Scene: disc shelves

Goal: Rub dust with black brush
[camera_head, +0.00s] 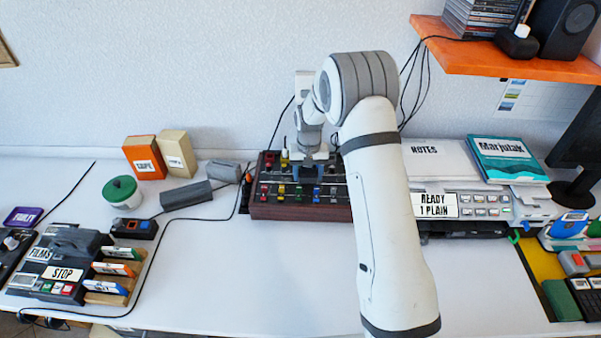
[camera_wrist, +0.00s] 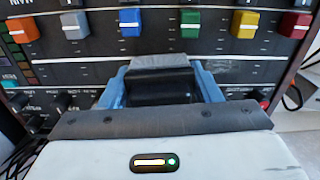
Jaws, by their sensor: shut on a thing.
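My gripper (camera_wrist: 162,78) has blue fingers and is shut on the black brush (camera_wrist: 160,92), a dark block with a grey strip at its far end. In the head view my gripper (camera_head: 309,170) is over the dark mixing console (camera_head: 262,211) with wooden sides, pointing down. The wrist view shows the console panel (camera_wrist: 92,72) close up, with the brush over it below a row of coloured slider caps. I cannot tell whether the brush touches the panel.
Grey blocks (camera_head: 187,194), a green-lidded jar (camera_head: 122,191) and boxes (camera_head: 145,158) stand left of the console. A machine with a notes folder (camera_head: 438,163) is at right. An orange shelf (camera_head: 500,62) overhangs the upper right. The front table strip (camera_head: 250,285) is clear.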

